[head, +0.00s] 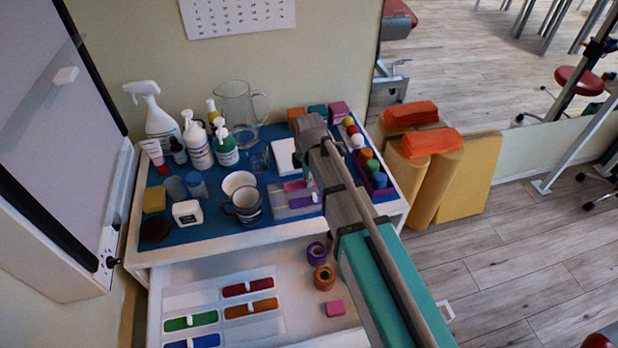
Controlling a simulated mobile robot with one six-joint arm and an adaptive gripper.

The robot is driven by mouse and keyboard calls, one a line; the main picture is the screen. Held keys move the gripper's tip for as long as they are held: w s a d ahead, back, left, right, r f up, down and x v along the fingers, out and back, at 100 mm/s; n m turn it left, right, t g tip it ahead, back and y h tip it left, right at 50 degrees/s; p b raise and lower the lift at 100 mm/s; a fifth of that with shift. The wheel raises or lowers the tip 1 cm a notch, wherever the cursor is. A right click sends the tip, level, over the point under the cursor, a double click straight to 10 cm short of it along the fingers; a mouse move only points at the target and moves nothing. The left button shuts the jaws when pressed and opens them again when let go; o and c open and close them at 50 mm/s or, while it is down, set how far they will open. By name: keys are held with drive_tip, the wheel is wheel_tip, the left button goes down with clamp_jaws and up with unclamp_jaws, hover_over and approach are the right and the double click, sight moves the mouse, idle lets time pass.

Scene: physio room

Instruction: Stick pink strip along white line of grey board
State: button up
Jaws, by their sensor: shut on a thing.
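My gripper (307,172) points down over the blue-topped table, at the far end of my arm. Its fingers are small and partly hidden by my wrist; they are shut at the pink strip (293,185). The pink strip is at the back edge of a pale tray (281,213), just above a purple strip (304,201); I cannot tell whether it is lifted clear.
Bottles (198,148), a glass jug (238,103) and mugs (245,204) crowd the table's left side. Below, an open drawer (288,263) holds coloured strips, tape rolls (324,277) and a pink block (334,308).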

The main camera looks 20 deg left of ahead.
drive_tip(key=shift+f+b, duration=0.25)
drive_tip(key=shift+b, duration=0.05)
idle(0.8)
idle(0.3)
drive_tip(key=o, duration=0.8)
drive_tip(key=o, duration=0.4)
drive_tip(key=shift+r, duration=0.1)
drive_tip(key=shift+s+r+p, duration=0.1)
drive_tip(key=shift+r+p, duration=3.35)
drive_tip(key=shift+p, duration=0.1)
drive_tip(key=shift+d, duration=0.1)
